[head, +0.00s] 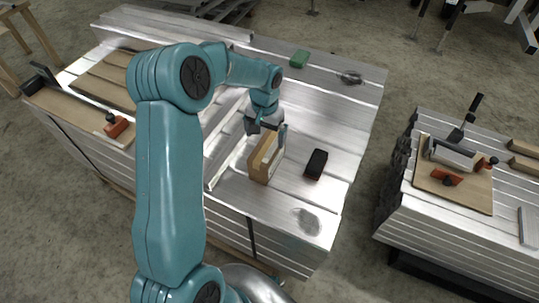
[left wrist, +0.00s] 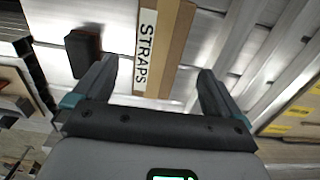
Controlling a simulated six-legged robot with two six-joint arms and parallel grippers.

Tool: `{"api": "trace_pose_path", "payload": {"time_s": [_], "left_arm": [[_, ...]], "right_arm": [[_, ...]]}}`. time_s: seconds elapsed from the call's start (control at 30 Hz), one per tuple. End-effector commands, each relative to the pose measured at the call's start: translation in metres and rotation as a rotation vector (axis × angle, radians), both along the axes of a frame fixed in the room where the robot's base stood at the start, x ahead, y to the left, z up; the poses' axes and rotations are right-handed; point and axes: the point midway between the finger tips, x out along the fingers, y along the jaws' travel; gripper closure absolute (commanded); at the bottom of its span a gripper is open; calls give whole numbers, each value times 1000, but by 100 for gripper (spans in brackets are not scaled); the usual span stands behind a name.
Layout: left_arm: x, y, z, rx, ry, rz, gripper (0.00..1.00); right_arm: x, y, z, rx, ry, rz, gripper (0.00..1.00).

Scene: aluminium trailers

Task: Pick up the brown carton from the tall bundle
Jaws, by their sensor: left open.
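The brown carton (head: 259,167) stands on the aluminium top of the tall bundle (head: 290,208) in the head view. It is a narrow upright box with a pale label. In the left wrist view the carton (left wrist: 179,50) shows its brown face and a white label reading STRAPS. My left gripper (head: 267,130) is open at the far end of the carton in the head view. In the left wrist view its fingers (left wrist: 157,80) are spread, with the carton lying ahead between their lines. I cannot tell how high the fingers are above it. My right gripper is not in view.
A black block (head: 316,164) lies just right of the carton. A cardboard sheet (head: 105,82) and an orange-handled tool (head: 116,127) are at left. A lower bundle (head: 440,228) with tools stands right, across a gap.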

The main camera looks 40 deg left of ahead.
Motion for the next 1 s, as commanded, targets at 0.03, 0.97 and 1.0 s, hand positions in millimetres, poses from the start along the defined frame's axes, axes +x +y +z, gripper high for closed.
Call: {"api": "trace_pose_path", "payload": {"time_s": [0.03, 0.97, 1.0], "left_arm": [[-2, 0, -12, -2, 4, 0, 1], [12, -2, -93, 0, -1, 0, 11], [12, -2, -93, 0, -1, 0, 24]], "right_arm": [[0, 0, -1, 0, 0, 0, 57], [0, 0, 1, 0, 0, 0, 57], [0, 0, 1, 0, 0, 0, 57]]}}
